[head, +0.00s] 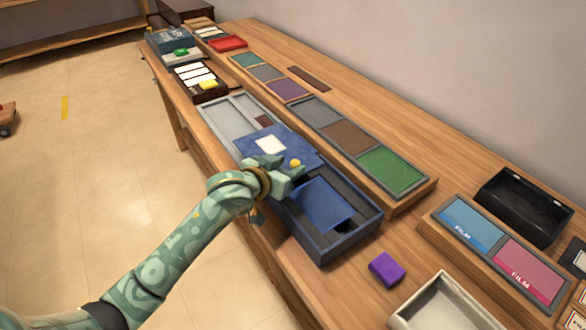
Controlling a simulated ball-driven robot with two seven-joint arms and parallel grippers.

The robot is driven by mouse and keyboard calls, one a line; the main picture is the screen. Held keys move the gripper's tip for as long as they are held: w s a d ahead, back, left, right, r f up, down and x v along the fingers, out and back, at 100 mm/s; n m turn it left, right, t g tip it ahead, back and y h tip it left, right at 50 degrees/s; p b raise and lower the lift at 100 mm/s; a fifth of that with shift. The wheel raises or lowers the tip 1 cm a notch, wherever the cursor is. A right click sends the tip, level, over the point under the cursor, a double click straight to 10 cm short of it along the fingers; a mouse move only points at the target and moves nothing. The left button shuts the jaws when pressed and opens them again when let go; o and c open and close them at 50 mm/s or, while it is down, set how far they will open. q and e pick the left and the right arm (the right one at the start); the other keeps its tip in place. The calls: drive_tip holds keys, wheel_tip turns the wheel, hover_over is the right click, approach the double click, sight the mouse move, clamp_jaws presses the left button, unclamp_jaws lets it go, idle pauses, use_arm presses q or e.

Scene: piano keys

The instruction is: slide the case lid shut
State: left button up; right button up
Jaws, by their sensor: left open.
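The dark blue case (347,233) sits near the front edge of the table, its near-right part uncovered, with a blue panel (322,203) inside. The blue case lid (300,150) with a white label lies at the case's upper-left side and leaves that part open. A yellow knob (295,163) stands on the lid's near end. My left gripper (290,172) is open at the knob, over the lid's near edge. I cannot tell whether its fingers touch the knob. My gripper and wrist hide part of the lid and case. My right gripper is not in view.
A grey tray (214,121) lies beyond the lid. A long panel with grey, brown and green fields (390,170) runs behind the case. A purple block (386,269) and a pale open box (440,305) lie to the right. A black bin (522,205) stands far right.

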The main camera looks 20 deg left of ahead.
use_arm(q)
drive_tip(key=shift+b+x, duration=0.3)
drive_tip(key=shift+x, duration=0.95)
drive_tip(key=shift+r, duration=0.1)
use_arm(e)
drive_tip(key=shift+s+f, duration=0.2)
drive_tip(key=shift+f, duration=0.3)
